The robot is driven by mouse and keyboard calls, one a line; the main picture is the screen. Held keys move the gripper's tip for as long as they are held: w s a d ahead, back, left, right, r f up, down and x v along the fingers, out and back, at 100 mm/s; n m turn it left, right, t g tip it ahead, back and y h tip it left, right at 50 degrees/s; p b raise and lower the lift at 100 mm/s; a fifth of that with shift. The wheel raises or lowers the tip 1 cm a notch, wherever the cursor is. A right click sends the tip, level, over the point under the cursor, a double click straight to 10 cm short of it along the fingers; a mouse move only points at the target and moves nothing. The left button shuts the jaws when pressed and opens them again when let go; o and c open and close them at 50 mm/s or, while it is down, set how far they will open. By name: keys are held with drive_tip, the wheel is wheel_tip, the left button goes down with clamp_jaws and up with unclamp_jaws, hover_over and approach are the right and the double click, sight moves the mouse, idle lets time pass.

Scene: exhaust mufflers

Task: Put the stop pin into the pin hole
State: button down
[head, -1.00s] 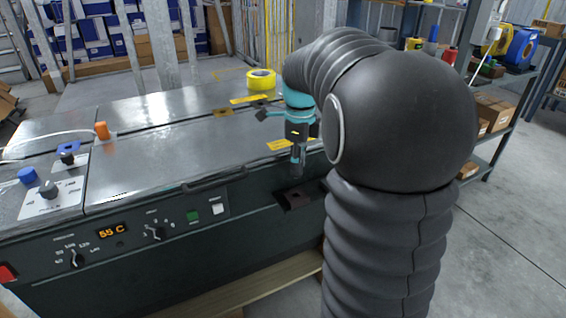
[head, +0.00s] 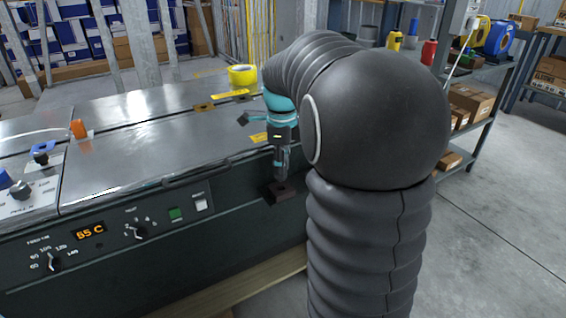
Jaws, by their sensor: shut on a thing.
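My gripper (head: 281,168), teal and black, points down at the front edge of the machine, left of my black-sleeved arm. It is shut on the stop pin, which is small and dark and hard to separate from the fingers. Directly below is a dark bracket (head: 287,194) jutting from the machine's front. The pin hole appears to be in its top face, partly covered by the fingertips and pin. The lower tip is at or just above the bracket; I cannot tell whether the pin is in the hole.
A handle bar (head: 205,172) runs along the front edge, above a control panel (head: 120,232). A shelf with boxes (head: 470,105) stands at right.

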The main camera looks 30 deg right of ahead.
drive_tip(key=shift+f+b, duration=0.8)
drive_tip(key=shift+f, duration=0.45)
drive_tip(key=shift+p, duration=0.6)
idle(1.1)
drive_tip(key=shift+f+b, duration=0.3)
drive_tip(key=shift+f, duration=0.15)
idle(0.4)
drive_tip(key=c, duration=0.8)
unclamp_jaws()
wheel_tip(320, 180, up, 12)
